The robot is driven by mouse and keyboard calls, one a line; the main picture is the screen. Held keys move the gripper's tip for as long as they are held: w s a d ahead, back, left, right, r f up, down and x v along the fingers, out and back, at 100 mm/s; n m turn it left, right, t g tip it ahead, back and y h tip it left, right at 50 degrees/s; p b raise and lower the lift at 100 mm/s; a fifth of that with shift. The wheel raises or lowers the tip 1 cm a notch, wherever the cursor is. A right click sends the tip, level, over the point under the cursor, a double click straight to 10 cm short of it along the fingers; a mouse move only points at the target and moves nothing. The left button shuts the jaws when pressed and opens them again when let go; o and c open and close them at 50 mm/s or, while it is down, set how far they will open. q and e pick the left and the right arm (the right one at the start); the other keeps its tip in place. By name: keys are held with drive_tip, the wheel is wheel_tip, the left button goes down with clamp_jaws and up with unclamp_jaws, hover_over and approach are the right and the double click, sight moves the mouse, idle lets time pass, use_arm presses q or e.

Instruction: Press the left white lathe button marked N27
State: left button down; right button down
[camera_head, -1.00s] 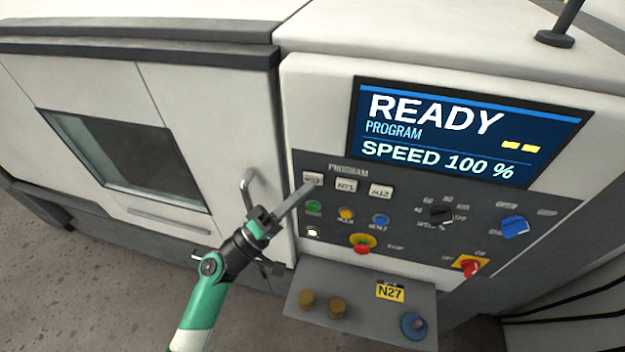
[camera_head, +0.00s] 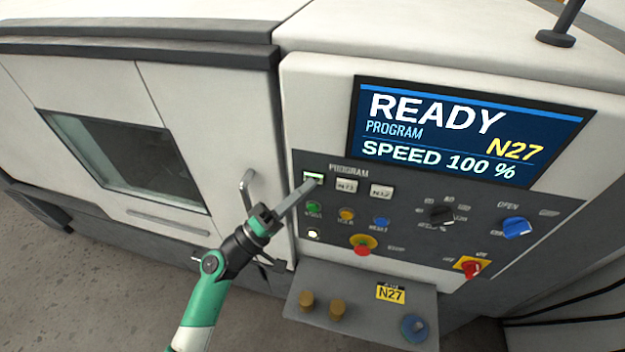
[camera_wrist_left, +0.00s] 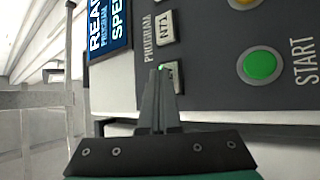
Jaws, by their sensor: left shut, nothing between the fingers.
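The left white program button (camera_head: 311,176) is at the top left of the lathe's dark control panel (camera_head: 420,205), with a green-lit edge. My left gripper (camera_head: 315,182) is shut and empty, and its fingertips are at this button, covering its lower right part and its marking. In the left wrist view the shut fingers (camera_wrist_left: 161,70) overlap the button (camera_wrist_left: 175,78), with a green glow at the tips. The screen (camera_head: 440,130) reads READY, PROGRAM N27, SPEED 100 %. My right gripper is not in view.
Two more white buttons, the middle one (camera_head: 346,185) and the right one (camera_head: 381,191), sit to the right. A green START button (camera_head: 313,208) is just below. The door handle (camera_head: 247,190) stands out left of my gripper. A yellow N27 tag (camera_head: 390,293) lies on the lower shelf.

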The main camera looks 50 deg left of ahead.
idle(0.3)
use_arm(q)
drive_tip(key=shift+s+d, duration=0.4)
drive_tip(key=shift+s, duration=0.3)
drive_tip(key=s+d, duration=0.1)
drive_tip(key=s, duration=0.2)
drive_tip(key=s+d, duration=0.1)
drive_tip(key=shift+s+d, duration=0.15)
drive_tip(key=shift+d, duration=0.15)
idle(1.0)
